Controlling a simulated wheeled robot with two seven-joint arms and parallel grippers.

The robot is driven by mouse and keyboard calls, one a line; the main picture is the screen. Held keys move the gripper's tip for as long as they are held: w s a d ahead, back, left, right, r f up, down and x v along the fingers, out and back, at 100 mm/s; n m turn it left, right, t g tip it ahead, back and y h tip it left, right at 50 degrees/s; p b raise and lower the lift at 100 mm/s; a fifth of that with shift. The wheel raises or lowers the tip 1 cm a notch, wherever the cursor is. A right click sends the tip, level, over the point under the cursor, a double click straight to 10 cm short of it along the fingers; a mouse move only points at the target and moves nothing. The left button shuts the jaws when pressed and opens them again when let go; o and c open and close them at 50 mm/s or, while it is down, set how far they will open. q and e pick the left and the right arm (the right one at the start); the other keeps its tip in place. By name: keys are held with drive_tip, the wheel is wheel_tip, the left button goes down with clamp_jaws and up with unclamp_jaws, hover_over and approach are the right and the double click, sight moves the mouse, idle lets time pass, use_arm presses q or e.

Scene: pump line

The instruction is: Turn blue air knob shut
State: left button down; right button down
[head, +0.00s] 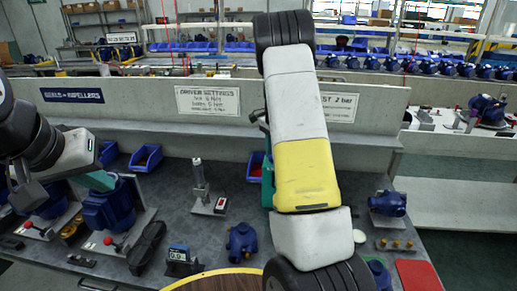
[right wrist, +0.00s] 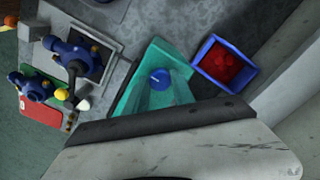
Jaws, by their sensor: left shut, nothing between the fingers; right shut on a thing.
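The blue air knob (right wrist: 160,77) shows as a small round cap in the right wrist view. My right gripper (right wrist: 155,82), with teal fingers, is shut on it; the fingertip contact is hard to make out. In the head view my right arm hides the knob, and only a teal strip (head: 266,183) shows beside the arm. My left gripper (head: 98,181) is shut and empty at the left, above a blue pump (head: 108,207). The knob's turn angle cannot be read.
A blue bin with red contents (right wrist: 228,62) stands close beside the right gripper. Another blue pump (right wrist: 75,58) stands at its left in that view. Several pumps, a metal post (head: 199,178) and blue bins (head: 146,158) stand on the grey bench. A low sign wall (head: 150,98) runs behind.

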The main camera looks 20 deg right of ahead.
drive_tip(key=shift+w+r, duration=0.1)
idle(0.3)
drive_tip(key=c, duration=1.1)
unclamp_jaws()
drive_tip(key=shift+o, duration=0.2)
wheel_tip(320, 180, up, 8)
drive_tip(key=shift+f, duration=0.15)
